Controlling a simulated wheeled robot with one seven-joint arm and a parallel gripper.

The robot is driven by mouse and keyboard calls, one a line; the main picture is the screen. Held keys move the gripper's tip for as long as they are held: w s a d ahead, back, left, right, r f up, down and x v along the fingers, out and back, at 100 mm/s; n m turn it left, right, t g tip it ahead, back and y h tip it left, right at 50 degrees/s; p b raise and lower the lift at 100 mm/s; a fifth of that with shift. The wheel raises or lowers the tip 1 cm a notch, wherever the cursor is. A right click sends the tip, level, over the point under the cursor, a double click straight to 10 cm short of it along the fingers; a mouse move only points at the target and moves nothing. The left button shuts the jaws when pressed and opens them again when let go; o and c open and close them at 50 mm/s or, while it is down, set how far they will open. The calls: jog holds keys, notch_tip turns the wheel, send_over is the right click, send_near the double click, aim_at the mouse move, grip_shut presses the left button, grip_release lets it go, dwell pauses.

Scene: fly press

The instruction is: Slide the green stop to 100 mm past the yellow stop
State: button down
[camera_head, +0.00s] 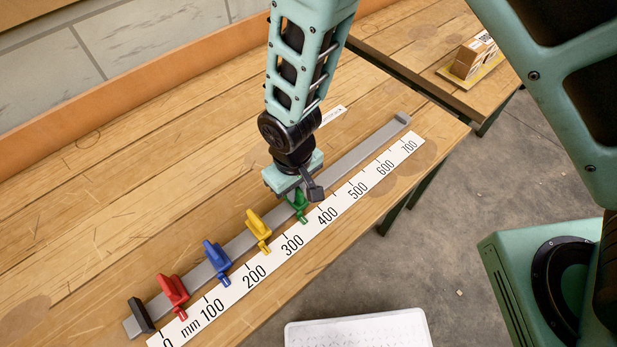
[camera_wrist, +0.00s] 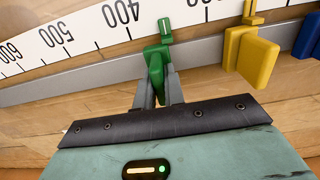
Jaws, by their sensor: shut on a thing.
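The green stop (camera_head: 299,204) sits on the grey rail (camera_head: 362,146), and its pointer lies over the white scale (camera_head: 340,205) between the 300 and 400 marks, about midway. My gripper (camera_head: 300,190) is above it, pointing down. In the wrist view, the two fingers (camera_wrist: 158,88) are shut on the green stop (camera_wrist: 155,62). The yellow stop (camera_head: 258,228) is on the rail to the left, its pointer between the 200 and 300 marks. In the wrist view, the yellow stop (camera_wrist: 254,58) is apart from the green one. The exact gap in millimetres is hard to read.
A blue stop (camera_head: 216,258) and a red stop (camera_head: 172,290) are further left on the rail, before a black end block (camera_head: 141,315). The rail is clear right of the green stop. A white tray (camera_head: 358,330) is at the bottom; a small box (camera_head: 470,57) is at upper right.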

jog(key=shift+s+a, duration=0.1)
jog(key=shift+a, duration=0.05)
jog(key=c, duration=1.5)
grip_release()
jog(key=shift+r, duration=0.15)
notch_tip(320, 180, up, 17)
jog(key=shift+r+b, duration=0.1)
jog(key=shift+b, duration=1.15)
jog(key=shift+n+y, duration=0.3)
jog(key=s+d+r, duration=0.1)
jog(key=s+d, duration=0.3)
jog(key=s+d+r, duration=0.2)
jog(key=s+d, duration=0.2)
jog(key=d, duration=0.1)
jog(key=s+d+r, duration=0.2)
jog(key=s+d, duration=0.1)
jog(key=d, duration=0.2)
jog(key=shift+s, duration=0.4)
